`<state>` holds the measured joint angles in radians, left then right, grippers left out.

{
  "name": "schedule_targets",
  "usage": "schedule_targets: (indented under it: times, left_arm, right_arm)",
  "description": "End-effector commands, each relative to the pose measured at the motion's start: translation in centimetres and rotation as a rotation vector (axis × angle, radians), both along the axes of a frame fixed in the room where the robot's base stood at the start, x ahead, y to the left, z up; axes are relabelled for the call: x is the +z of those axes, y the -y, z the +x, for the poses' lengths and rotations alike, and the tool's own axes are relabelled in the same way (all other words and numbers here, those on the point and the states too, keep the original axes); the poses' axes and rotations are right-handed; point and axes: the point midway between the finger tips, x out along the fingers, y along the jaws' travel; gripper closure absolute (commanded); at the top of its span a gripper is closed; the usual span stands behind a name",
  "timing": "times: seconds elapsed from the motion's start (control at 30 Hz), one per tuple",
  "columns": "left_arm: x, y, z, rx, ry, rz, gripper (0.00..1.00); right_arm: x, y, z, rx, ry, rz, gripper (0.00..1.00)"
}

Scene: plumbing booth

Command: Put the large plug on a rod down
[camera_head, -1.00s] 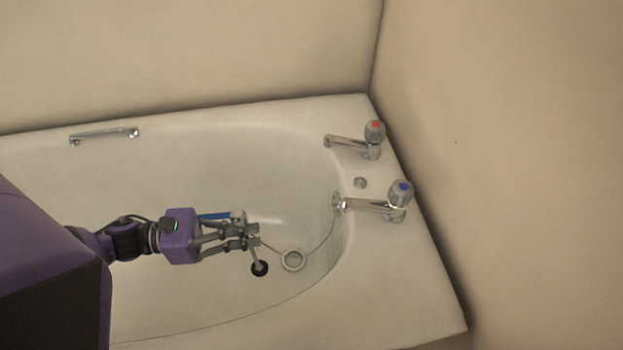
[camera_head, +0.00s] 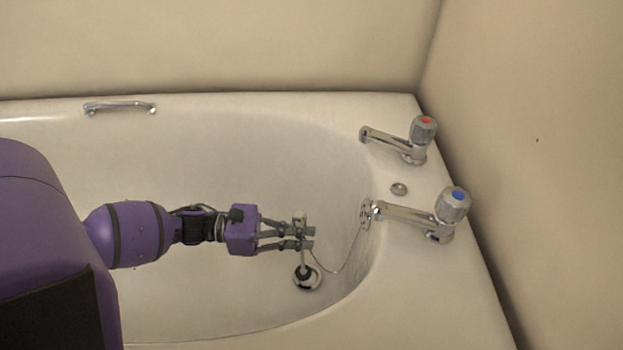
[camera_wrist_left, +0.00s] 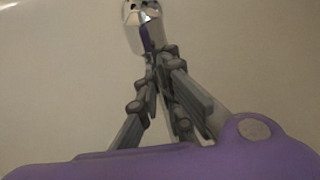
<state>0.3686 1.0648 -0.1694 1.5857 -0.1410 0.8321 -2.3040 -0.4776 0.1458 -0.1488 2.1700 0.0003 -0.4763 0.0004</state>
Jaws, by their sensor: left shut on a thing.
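The large plug (camera_head: 304,272) is a dark round stopper on the lower end of a thin metal rod (camera_head: 304,252). My left gripper (camera_head: 305,238) is shut on the upper part of the rod, inside the bathtub. The plug hangs below the fingers and overlaps the ringed drain (camera_head: 313,282) in the head view; I cannot tell whether it touches it. My right gripper is not in view.
The white bathtub (camera_head: 470,300) has a red-topped tap (camera_head: 422,130) and a blue-topped tap (camera_head: 453,203) on its right end. A thin chain (camera_head: 347,262) runs from the overflow (camera_head: 366,213) towards the gripper. A grab handle (camera_head: 120,107) is on the far rim.

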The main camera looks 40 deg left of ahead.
Motion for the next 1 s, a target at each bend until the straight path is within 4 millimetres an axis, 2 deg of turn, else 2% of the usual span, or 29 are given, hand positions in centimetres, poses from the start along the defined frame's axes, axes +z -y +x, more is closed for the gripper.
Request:
schedule_targets:
  times: [0.03, 0.27, 0.33, 0.5, 1.0]
  left_arm:
    - [-0.8, 0.0, 0.6, -0.001, 0.001, 0.001, 1.00]
    - [-1.8, 0.2, 1.6, -0.001, 0.001, 0.000, 1.00]
    - [-2.5, 0.2, 2.2, 0.000, 0.001, 0.000, 1.00]
    - [-5.2, 0.2, 2.0, 0.000, 0.000, 0.000, 1.00]
    - [-5.9, 0.2, 2.0, 0.001, 0.001, -0.002, 1.00]
  right_arm:
    - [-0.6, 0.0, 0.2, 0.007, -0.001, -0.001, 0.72]
    - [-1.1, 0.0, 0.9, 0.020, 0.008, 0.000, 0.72]
    - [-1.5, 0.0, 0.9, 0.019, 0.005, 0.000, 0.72]
    - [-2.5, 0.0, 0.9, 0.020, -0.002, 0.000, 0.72]
    - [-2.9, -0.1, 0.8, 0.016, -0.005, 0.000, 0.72]
